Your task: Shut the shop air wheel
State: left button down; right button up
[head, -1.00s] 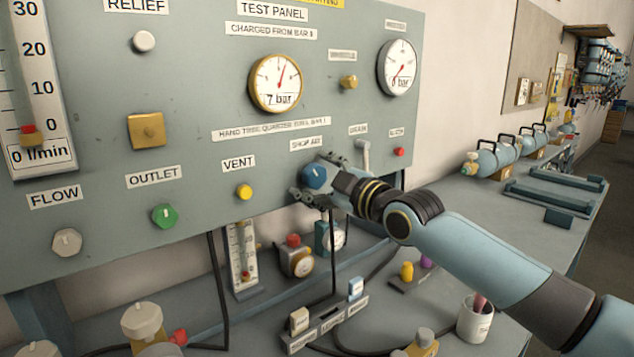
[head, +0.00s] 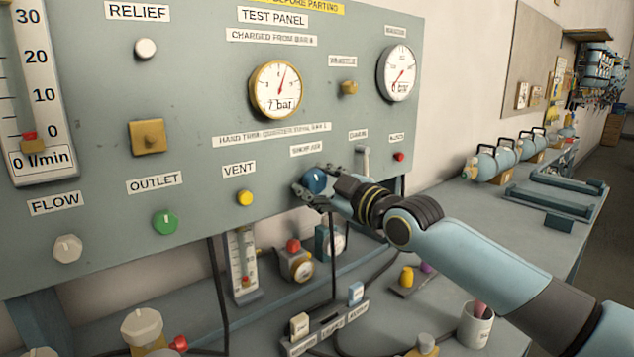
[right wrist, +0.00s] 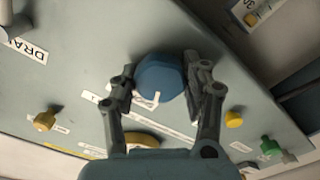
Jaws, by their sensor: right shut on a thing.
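The shop air wheel is a round blue knob (head: 315,180) on the grey-green test panel, under its label, right of the yellow VENT knob (head: 245,198). My right gripper (head: 314,186) is at the panel, its two fingers on either side of the wheel and shut on it. The wheel's exact turn is hard to read. My left gripper is not in view.
The gauge (head: 276,90) reads about 7 bar; a second gauge (head: 397,73) is at the right. A green OUTLET knob (head: 165,222) is further left. A small lever (head: 363,160) is close above my right wrist. Bench items stand below; blue cylinders (head: 495,158) lie further right.

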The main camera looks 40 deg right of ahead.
jog(key=m+p, duration=0.1)
jog(key=m, duration=0.3)
jog(key=shift+m, duration=0.6)
jog(key=o, duration=1.2)
jog(key=shift+c, duration=0.2)
jog(key=shift+s, duration=0.1)
jog(key=s, duration=0.7)
jog(key=shift+s+d, duration=0.15)
jog(key=shift+d, duration=0.15)
jog(key=shift+s+f, duration=0.1)
jog(key=shift+f, duration=0.05)
